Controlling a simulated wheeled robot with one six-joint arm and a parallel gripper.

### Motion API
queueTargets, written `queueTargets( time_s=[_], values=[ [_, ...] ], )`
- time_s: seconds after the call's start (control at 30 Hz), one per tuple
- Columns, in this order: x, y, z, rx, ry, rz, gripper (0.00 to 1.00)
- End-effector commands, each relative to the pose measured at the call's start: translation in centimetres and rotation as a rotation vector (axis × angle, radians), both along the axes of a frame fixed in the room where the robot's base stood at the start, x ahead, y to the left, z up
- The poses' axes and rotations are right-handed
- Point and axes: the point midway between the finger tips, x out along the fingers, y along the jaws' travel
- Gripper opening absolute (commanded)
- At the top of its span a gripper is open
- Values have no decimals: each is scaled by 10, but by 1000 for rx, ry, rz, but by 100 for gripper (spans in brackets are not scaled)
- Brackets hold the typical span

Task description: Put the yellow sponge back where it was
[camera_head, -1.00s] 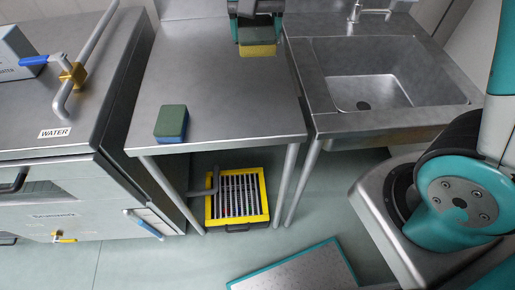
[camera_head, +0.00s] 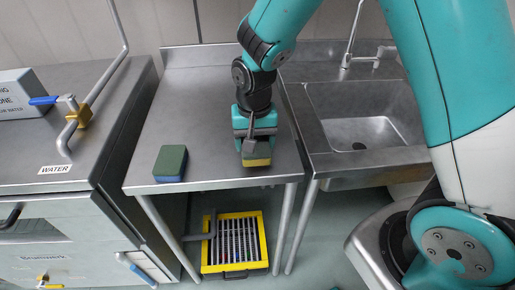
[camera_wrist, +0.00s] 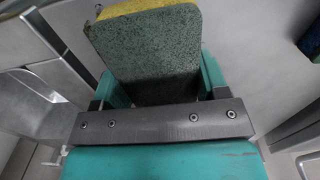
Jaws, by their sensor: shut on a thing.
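My gripper (camera_head: 255,147) is shut on the yellow sponge (camera_head: 257,162), over the front right part of the steel table (camera_head: 205,115). In the head view only a yellow face and a thin darker strip of the sponge show below the fingers. In the wrist view the sponge (camera_wrist: 150,50) stands up from between the jaws, with a speckled dark green-grey face and a yellow edge at the top. Whether the sponge touches the tabletop or hangs just above it, I cannot tell.
A green and blue sponge (camera_head: 170,163) lies at the table's front left; part of it shows in the wrist view (camera_wrist: 312,40). A sink (camera_head: 360,125) adjoins on the right, a machine with pipes (camera_head: 60,180) on the left. A yellow-framed grate (camera_head: 235,243) is below. The tabletop middle is clear.

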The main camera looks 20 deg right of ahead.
Motion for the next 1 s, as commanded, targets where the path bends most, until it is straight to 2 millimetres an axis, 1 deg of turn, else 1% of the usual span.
queueTargets(
  time_s=[0.03, 0.1, 0.2, 0.47, 0.6, 0.63, 0.67, 0.7, 0.73, 1.0],
  values=[
    [-1, 0, -10, -1, 6, 0, 42],
    [-1, 0, -20, -1, 6, 0, 42],
    [-1, 0, -30, -1, 3, 0, 42],
    [0, 0, -32, -1, 1, 1, 42],
    [0, 0, -36, -1, 1, 1, 42],
    [0, 0, -36, -1, 1, 1, 72],
    [0, 0, -35, -1, 1, 1, 79],
    [0, 0, -35, -1, 1, 1, 88],
    [0, 0, -35, -1, 1, 1, 93],
    [0, 1, -34, -1, 1, 1, 93]
  ],
)
